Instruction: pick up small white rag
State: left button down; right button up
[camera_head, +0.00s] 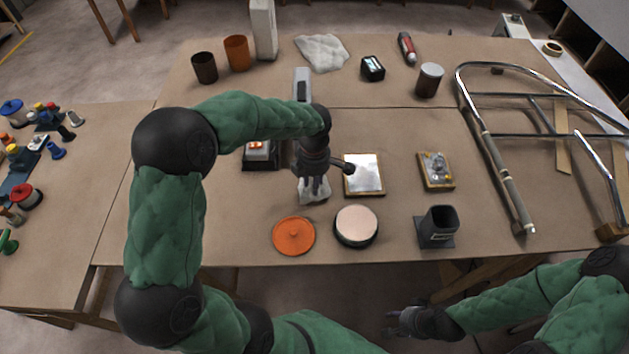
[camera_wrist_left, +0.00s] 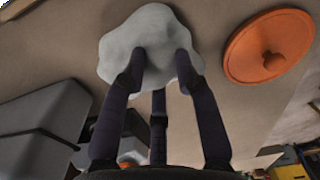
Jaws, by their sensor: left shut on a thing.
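The small white rag (camera_head: 314,196) is under my left gripper (camera_head: 313,185) near the middle of the table in the head view. In the left wrist view the rag (camera_wrist_left: 146,32) is a crumpled pale lump at the fingertips. My left gripper (camera_wrist_left: 160,70) is shut on it from above, its dark fingers pressed into the cloth. I cannot tell whether the rag touches the table. My right gripper (camera_head: 396,322) is low in front of the table's front edge, away from the rag; its fingers are too small to judge.
An orange lid (camera_head: 293,236) and a round pale-topped tin (camera_head: 356,226) are just in front of the rag. A framed plate (camera_head: 363,174) is to its right. A larger white cloth (camera_head: 322,52) lies at the back. A metal tube frame (camera_head: 500,160) fills the right side.

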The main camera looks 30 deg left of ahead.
pick_arm(q)
jog(key=s+d+r+p, duration=0.4)
jog(key=s+r, duration=0.5)
jog(key=s, duration=0.3)
jog(key=shift+d, duration=0.55)
jog(key=shift+r, duration=0.1)
